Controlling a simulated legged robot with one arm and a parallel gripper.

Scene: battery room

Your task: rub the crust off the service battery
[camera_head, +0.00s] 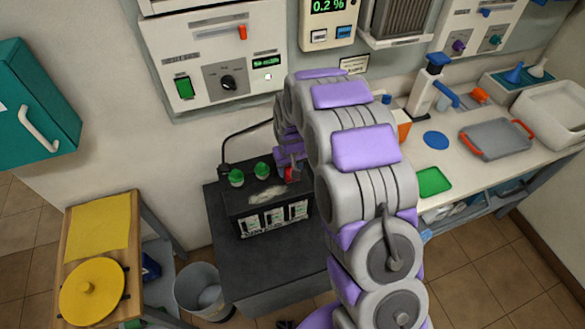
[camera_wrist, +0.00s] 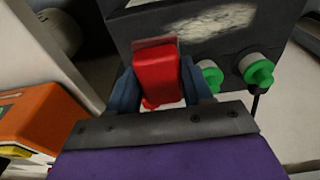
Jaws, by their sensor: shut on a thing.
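The service battery (camera_head: 250,221) is a dark box on a dark grey stand, with two green caps on top. A pale, whitish crust (camera_head: 267,193) lies across its top; the crust (camera_wrist: 215,19) also shows at the top of the wrist view. My gripper (camera_head: 291,166) is over the battery's right back corner. In the wrist view my gripper (camera_wrist: 160,90) is shut on a red block-like tool (camera_wrist: 158,72) with a thin translucent strip at its far end. The tool is beside the crust, close to the battery's edge; I cannot tell whether it touches.
Green caps (camera_wrist: 257,70) stand close to the tool, one with a black cable. A wooden trolley (camera_head: 130,245) with a yellow cloth and lid, and a grey bin (camera_head: 200,290), stand left. A counter (camera_head: 455,185) with a grey tray (camera_head: 495,138) and bottle is right.

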